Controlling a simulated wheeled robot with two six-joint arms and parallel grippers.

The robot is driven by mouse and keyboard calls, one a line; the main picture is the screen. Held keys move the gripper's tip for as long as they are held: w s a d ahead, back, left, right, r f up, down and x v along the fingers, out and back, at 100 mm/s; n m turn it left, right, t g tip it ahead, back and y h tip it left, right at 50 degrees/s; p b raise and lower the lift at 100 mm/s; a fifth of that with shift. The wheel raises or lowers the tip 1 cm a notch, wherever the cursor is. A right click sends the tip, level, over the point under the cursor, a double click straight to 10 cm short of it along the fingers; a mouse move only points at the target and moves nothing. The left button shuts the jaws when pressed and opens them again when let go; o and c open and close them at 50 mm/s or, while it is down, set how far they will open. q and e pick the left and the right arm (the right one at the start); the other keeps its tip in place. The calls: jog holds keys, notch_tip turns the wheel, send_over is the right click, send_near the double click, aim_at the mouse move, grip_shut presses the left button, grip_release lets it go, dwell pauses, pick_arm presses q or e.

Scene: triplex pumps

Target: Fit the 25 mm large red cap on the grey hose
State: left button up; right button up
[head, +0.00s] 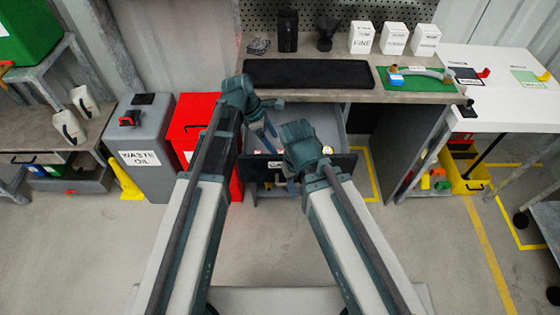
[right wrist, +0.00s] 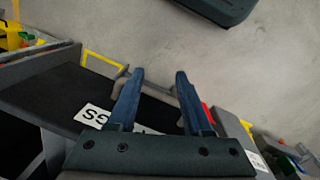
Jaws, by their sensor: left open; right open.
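My left gripper (head: 270,122) is open and empty above the open drawer (head: 325,120). My right gripper (head: 291,184) is open at the drawer's black front. In the right wrist view its fingers (right wrist: 160,98) stand either side of the grey drawer handle (right wrist: 156,91).
A black mat (head: 308,73) covers the bench's middle. White boxes (head: 394,38) stand at the back. Small, unclear items lie in the drawer. A red cabinet (head: 190,117) and waste oil bin (head: 140,137) stand left. A yellow crate (head: 466,180) sits under the white table. The front floor is clear.

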aim_at(278, 150)
pick_arm(q)
jog(key=shift+d+f, duration=0.15)
jog(key=shift+f, duration=0.15)
pick_arm(e)
jog(key=shift+f, duration=0.3)
pick_arm(q)
jog(key=b+x, duration=0.4)
jog(key=shift+a+f, duration=0.25)
jog(key=shift+f, duration=0.05)
jog(key=shift+d+f+b, duration=0.25)
jog(key=shift+f+b, duration=0.1)
jog(key=shift+b, duration=0.2)
pick_arm(e)
notch_tip(278, 150, down, 5)
jog(key=shift+r, duration=0.1)
pick_arm(q)
jog(key=shift+r, duration=0.1)
grip_shut()
